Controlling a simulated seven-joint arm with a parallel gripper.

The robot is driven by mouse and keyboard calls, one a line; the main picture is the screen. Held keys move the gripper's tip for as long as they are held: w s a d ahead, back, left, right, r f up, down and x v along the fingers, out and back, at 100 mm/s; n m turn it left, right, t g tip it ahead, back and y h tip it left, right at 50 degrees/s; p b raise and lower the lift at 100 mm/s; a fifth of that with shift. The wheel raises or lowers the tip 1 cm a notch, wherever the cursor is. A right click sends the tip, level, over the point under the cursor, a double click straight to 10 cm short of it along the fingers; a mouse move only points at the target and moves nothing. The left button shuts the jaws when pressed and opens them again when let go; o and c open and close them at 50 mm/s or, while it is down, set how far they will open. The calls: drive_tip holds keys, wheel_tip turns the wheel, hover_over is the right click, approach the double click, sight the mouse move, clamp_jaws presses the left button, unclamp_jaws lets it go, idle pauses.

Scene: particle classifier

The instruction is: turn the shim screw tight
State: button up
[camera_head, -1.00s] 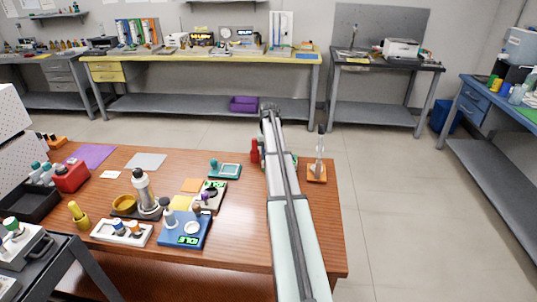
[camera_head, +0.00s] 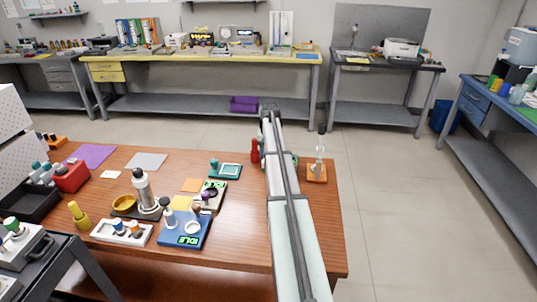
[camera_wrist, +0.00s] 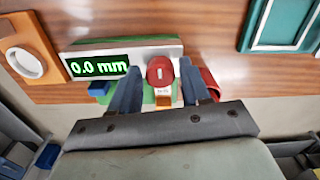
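In the wrist view, a red round knob (camera_wrist: 160,70) with a pale slot mark, apparently the shim screw, stands on a grey and green device. The device's green display (camera_wrist: 98,67) reads 0.0 mm. My gripper (camera_wrist: 160,90) has its two blue-grey fingers on either side of the knob, with a visible gap at each side. It is open and holds nothing. A small orange block (camera_wrist: 163,102) shows below the knob, between the fingers. In the head view my arm hides the gripper and most of the device; only a green bit (camera_head: 295,160) shows beside the arm.
A red object (camera_head: 255,150) stands just left of my arm; a red shape (camera_wrist: 209,82) shows close beside the right finger. A wooden-based stand (camera_head: 316,173) is to the right.

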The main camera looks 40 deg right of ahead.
drive_tip(key=shift+o, duration=0.9)
drive_tip(key=shift+r, duration=0.1)
wheel_tip(320, 180, up, 14)
drive_tip(key=shift+f, duration=0.2)
